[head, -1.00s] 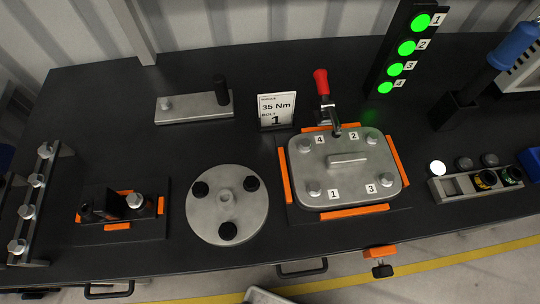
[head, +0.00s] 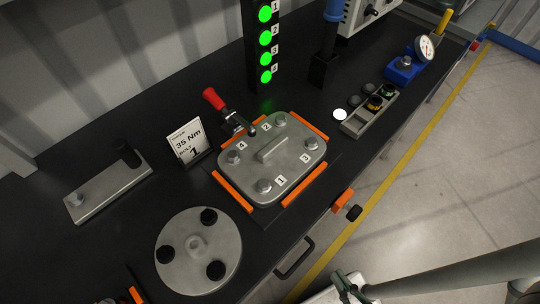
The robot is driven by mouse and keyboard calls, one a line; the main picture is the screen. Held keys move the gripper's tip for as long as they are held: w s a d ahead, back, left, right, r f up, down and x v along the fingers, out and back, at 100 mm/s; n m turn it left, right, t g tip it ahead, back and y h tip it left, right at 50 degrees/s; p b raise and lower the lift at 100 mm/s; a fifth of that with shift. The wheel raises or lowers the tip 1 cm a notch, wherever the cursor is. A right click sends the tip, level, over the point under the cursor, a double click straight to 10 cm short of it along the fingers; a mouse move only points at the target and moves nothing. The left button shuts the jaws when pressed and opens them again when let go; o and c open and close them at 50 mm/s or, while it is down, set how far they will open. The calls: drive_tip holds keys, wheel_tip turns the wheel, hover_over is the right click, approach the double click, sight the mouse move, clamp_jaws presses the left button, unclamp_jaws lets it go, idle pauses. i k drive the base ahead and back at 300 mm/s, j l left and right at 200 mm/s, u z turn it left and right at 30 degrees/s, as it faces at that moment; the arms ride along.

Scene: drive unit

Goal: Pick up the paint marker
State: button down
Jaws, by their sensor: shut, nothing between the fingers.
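A small grey rack (head: 352,126) on the right part of the bench holds several short round items with dark tops, some with yellow or green bands. A bright white round top (head: 339,114) shows at its left end. I cannot tell which item, if any, is the paint marker; no pen-shaped marker is clearly seen. Parts of my arm (head: 460,272) cross the lower right corner, well apart from the rack. The fingers of my gripper cannot be made out.
A clamped metal cover (head: 297,160) with numbered bolts sits mid-bench, with a red-handled clamp (head: 228,110) behind it. A round plate (head: 190,270), a sign (head: 188,142), a green light column (head: 264,42) and a blue gauge block (head: 400,72) stand around. Bare bench lies left of the rack.

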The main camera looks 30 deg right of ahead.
sight(448, 14)
drive_tip(key=z, duration=1.4)
drive_tip(key=i+l, duration=0.15)
